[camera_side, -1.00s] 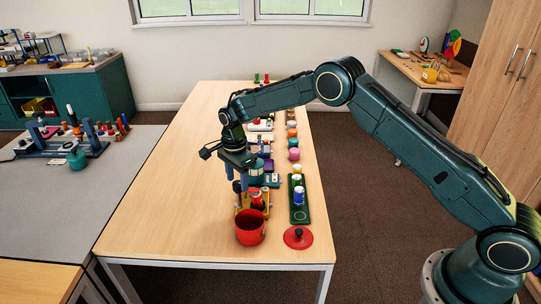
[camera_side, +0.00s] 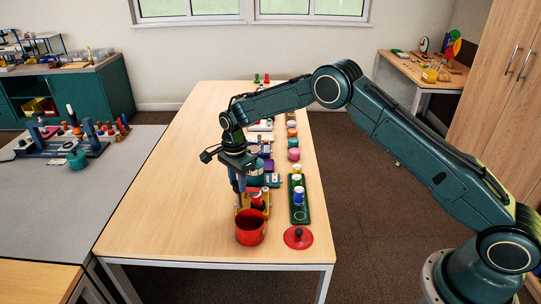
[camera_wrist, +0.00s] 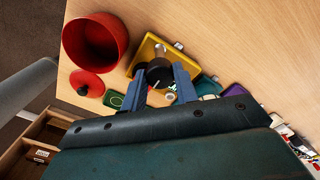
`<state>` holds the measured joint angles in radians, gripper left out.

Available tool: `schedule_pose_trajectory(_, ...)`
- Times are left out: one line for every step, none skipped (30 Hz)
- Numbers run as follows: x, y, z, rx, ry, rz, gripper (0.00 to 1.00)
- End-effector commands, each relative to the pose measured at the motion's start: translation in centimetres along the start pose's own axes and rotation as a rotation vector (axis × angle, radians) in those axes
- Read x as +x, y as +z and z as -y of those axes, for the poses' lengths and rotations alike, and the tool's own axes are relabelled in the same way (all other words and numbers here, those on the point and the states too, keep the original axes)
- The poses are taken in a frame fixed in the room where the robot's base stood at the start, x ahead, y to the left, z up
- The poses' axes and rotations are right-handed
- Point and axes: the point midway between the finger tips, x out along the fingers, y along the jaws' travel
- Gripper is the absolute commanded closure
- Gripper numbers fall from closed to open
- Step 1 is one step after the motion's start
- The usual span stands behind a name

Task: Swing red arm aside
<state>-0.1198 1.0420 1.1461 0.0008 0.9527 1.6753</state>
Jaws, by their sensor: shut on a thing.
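A yellow-edged unit (camera_side: 239,211) stands on the table behind the red pot, with red and dark parts on it. It also shows in the wrist view as a yellow tray (camera_wrist: 146,50). My gripper (camera_side: 241,196) points down over this unit. In the wrist view, the blue fingers of my gripper (camera_wrist: 160,76) are shut on a round black knob (camera_wrist: 159,71) with a pale line on its top. The fingers and knob hide much of what lies below, so I cannot clearly make out the red arm.
An open red pot (camera_side: 250,231) stands just in front of the unit. Its red lid (camera_side: 298,237) lies to the right. A green tray (camera_side: 300,213) holds several coloured pieces. More items line the table's right side; the left side (camera_side: 170,190) is clear.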

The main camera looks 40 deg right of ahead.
Motion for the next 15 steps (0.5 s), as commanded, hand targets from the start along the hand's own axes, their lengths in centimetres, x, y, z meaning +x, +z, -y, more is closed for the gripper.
schedule_pose_trajectory(-0.04, 0.0, -0.05, -0.009, 0.002, 0.0, 0.93)
schedule_pose_trajectory(-0.04, 0.01, -0.05, -0.017, 0.003, 0.0, 0.93)
schedule_pose_trajectory(-0.05, 0.01, -0.05, -0.029, 0.003, 0.0, 0.93)
schedule_pose_trajectory(-0.05, 0.01, -0.05, -0.039, 0.003, 0.0, 0.93)
schedule_pose_trajectory(-0.05, 0.01, -0.05, -0.05, 0.003, 0.0, 0.93)
schedule_pose_trajectory(-0.06, 0.01, -0.04, -0.068, 0.003, 0.0, 0.93)
schedule_pose_trajectory(-0.06, 0.01, -0.03, -0.082, 0.003, 0.0, 0.93)
schedule_pose_trajectory(-0.06, 0.01, -0.03, -0.099, 0.003, 0.0, 0.93)
schedule_pose_trajectory(-0.07, 0.01, -0.02, -0.122, 0.003, 0.001, 0.93)
schedule_pose_trajectory(-0.07, 0.02, -0.02, -0.141, 0.003, 0.001, 0.93)
schedule_pose_trajectory(-0.07, 0.02, -0.02, -0.162, 0.002, 0.001, 0.93)
schedule_pose_trajectory(-0.08, 0.02, -0.02, -0.191, 0.002, 0.001, 0.93)
schedule_pose_trajectory(-0.08, 0.02, -0.02, -0.213, 0.002, 0.001, 0.93)
schedule_pose_trajectory(-0.08, 0.02, -0.02, -0.237, 0.002, 0.001, 0.93)
schedule_pose_trajectory(-0.08, 0.02, -0.02, -0.271, 0.002, 0.001, 0.93)
